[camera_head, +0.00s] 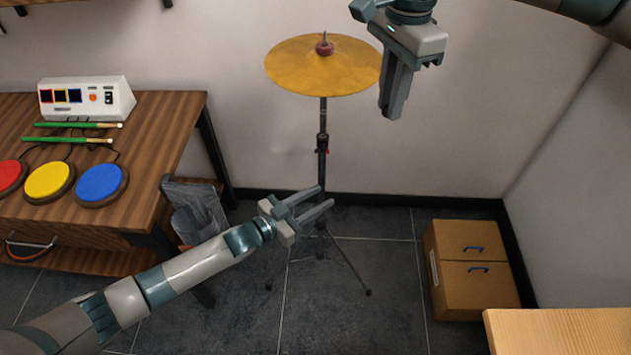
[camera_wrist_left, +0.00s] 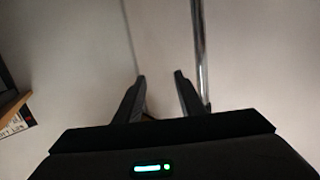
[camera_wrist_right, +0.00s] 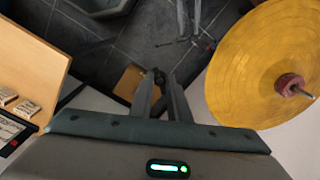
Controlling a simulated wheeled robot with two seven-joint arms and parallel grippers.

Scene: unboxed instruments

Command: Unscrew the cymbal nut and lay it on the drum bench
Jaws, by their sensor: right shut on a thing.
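The yellow cymbal (camera_head: 300,62) sits on its stand (camera_head: 323,145), with a red felt (camera_head: 324,48) and a bare rod tip above it. Felt and rod also show in the right wrist view (camera_wrist_right: 290,85). My right gripper (camera_head: 391,108) is right of the cymbal, pointing down, shut on a small dark thing (camera_wrist_right: 159,77) between its fingertips, apparently the cymbal nut; the fingers mostly hide it. My left gripper (camera_head: 322,199) is open and empty, low beside the stand pole, which shows in the left wrist view (camera_wrist_left: 200,55). The wooden drum bench (camera_head: 160,120) stands at the left.
On the bench are red, yellow and blue pads (camera_head: 100,183), green drumsticks (camera_head: 75,140) and a white module (camera_head: 85,98). Bare bench top lies right of them. A cardboard box (camera_head: 470,265) is on the floor at right; a light wooden surface (camera_head: 560,330) is at lower right.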

